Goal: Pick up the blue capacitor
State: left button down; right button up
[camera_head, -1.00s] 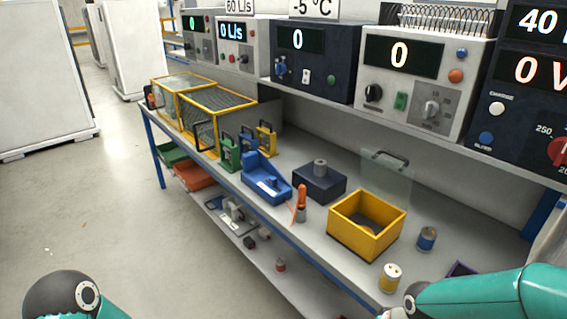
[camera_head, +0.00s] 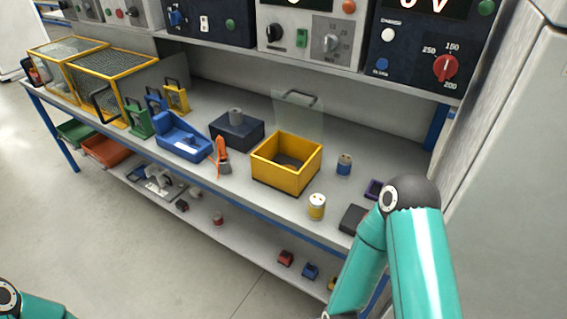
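A small blue cylinder with a pale top band, which looks like the blue capacitor (camera_head: 344,164), stands upright on the workbench top. It is to the right of the yellow open box (camera_head: 270,180) and apart from it. A similar yellow cylinder (camera_head: 317,207) with a pale top stands nearer the bench's front edge. Neither of my grippers shows. Only a piece of my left arm is at the bottom left corner. My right arm is bent at the lower right, its lower link reaching down past the bottom edge.
A clear panel (camera_head: 298,115) stands behind the yellow box. A dark box (camera_head: 236,131), blue tray (camera_head: 184,140) and orange-handled tool (camera_head: 221,156) are to its left. Instruments on a shelf (camera_head: 310,61) overhang the back. A lower shelf (camera_head: 240,240) holds small parts. Free floor lies at left.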

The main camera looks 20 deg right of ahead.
aim_at(345, 161)
jog(key=u, duration=2.7)
jog(key=i, duration=0.1)
jog(key=z, duration=3.95)
jog(key=k, duration=1)
jog(key=u, duration=0.65)
jog(key=i, duration=1)
